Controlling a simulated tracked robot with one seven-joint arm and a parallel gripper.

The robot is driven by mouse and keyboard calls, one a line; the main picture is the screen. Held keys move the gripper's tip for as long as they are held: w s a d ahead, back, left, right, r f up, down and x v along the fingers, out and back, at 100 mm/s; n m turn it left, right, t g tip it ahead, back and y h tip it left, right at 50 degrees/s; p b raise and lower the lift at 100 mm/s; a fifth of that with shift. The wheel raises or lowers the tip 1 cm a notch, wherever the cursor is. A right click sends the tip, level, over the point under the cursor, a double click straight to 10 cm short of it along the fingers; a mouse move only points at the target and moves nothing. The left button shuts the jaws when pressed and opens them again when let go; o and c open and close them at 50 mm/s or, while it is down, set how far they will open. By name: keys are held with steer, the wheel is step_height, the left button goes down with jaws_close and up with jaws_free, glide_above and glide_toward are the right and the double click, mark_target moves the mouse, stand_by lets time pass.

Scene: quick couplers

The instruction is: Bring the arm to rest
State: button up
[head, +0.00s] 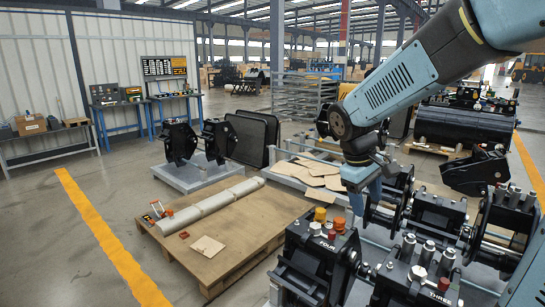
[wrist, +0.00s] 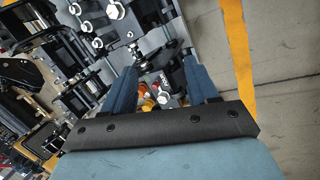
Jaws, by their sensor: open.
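My arm (head: 400,85) reaches in from the upper right of the head view. My gripper (head: 365,198) points down above the row of black coupler units. In the wrist view my gripper (wrist: 160,85) shows two blue fingers spread apart with nothing held between them. Below it stands a black coupler marked FOUR (head: 318,258) with orange, yellow and red caps on top. A coupler marked THREE (head: 420,275) with metal fittings and a red cap stands to its right. In the wrist view the coloured caps (wrist: 150,100) show between the fingers, partly hidden by the gripper.
A wooden pallet (head: 215,255) with a long grey roll (head: 210,207) lies left of the couplers. A grey platform (head: 190,178) carries two black units behind it. More black attachments (head: 475,170) crowd the right. The floor at left, around the yellow line (head: 105,235), is clear.

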steer(key=s+r+m+t+y, duration=0.1)
steer(key=s+r+m+t, duration=0.1)
steer(key=s, duration=0.5)
steer(key=s+d+r+m+t+y, duration=0.1)
steer(key=s+r+m+t+y, duration=0.1)
steer(key=s+r+m, duration=0.2)
steer(key=shift+s+d+m+t, duration=0.25)
steer(key=shift+s+m+t, duration=0.05)
steer(key=shift+s, duration=1.6)
